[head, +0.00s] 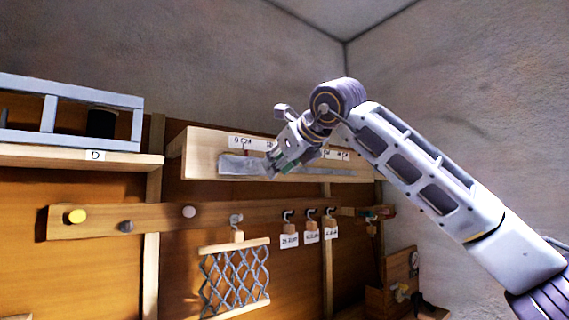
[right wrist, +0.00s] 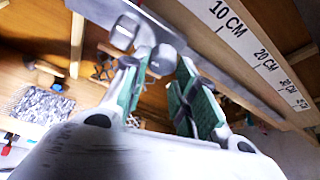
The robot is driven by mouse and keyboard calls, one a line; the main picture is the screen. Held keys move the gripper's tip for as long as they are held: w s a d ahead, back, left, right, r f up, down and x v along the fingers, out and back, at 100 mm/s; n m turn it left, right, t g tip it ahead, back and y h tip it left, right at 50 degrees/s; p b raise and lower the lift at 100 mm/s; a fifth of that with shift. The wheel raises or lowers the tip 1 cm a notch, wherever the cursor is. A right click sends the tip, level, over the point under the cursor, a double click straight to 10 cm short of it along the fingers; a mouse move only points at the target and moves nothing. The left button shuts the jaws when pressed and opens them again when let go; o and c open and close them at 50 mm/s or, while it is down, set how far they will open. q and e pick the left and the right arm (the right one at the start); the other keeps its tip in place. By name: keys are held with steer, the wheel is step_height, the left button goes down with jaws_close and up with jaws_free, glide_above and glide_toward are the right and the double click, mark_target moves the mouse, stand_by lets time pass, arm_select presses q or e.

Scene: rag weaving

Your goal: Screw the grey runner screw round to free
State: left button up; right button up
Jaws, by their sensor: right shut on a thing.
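The wooden measuring shelf (head: 200,152) on the wall carries a scale marked in centimetres and a grey metal rail (head: 325,171) along its front. A wider grey plate (head: 240,165) sits at the rail's left end, near the 0 CM mark. My right gripper (head: 273,163) reaches it from the right. In the right wrist view, its green-padded fingers are shut on a grey knob, which looks like the runner screw (right wrist: 163,58). The fingers partly hide the screw. A second rounded grey part (right wrist: 124,32) shows just beyond it. My left gripper is not in view.
Below is a wooden peg rail (head: 165,219) with round knobs, a hanging wire net (head: 236,280) and several tagged hooks (head: 311,228). At left, a shelf (head: 50,156) labelled D holds a grey frame (head: 48,112). Bare wall lies above.

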steer(key=shift+f+n+t+h, duration=0.25)
steer(key=shift+n+t+h, duration=0.4)
steer(key=shift+n, duration=0.55)
